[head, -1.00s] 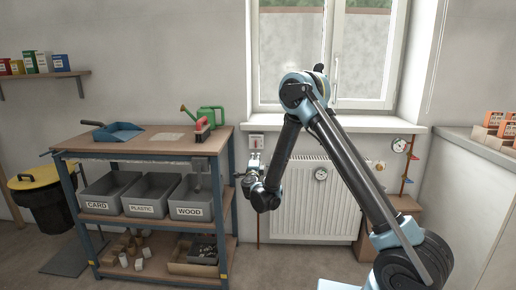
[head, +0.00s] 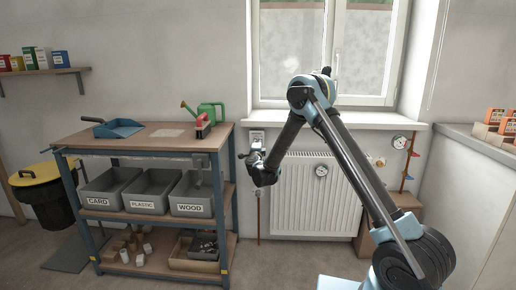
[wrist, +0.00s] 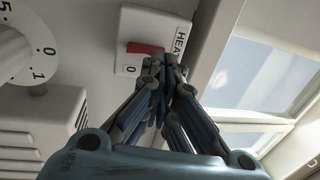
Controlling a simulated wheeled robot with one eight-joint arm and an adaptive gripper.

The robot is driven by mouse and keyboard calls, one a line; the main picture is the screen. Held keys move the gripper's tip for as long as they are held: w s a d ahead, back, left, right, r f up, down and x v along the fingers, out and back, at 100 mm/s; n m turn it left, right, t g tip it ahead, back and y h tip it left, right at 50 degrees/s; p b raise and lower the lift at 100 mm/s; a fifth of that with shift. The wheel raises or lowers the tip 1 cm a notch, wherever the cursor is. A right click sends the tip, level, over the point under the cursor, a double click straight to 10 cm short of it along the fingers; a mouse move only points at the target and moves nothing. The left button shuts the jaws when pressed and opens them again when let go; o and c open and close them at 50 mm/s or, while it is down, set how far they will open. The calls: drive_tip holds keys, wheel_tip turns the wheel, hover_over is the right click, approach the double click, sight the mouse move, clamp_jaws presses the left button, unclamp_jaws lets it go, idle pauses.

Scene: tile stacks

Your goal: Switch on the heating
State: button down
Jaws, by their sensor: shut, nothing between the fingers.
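In the head view my gripper (head: 242,156) is just below the plate. Which way the rocker is tipped is unclear.
A workbench (head: 150,140) with grey bins is close on the left. In the wrist view a white numbered dial (wrist: 20,52) is left of the switch.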

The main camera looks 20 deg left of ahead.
drive_tip(key=shift+w+a+r, duration=0.1)
drive_tip(key=shift+w, duration=0.3)
drive_tip(key=shift+w+a+r, duration=0.1)
drive_tip(key=shift+w+r, duration=0.2)
drive_tip(key=shift+w, duration=0.15)
drive_tip(key=shift+s, duration=0.1)
drive_tip(key=shift+s, duration=0.2)
drive_tip(key=s+d+r, duration=0.2)
drive_tip(key=s+d, duration=0.1)
drive_tip(key=s, duration=1)
drive_tip(key=shift+d, duration=0.1)
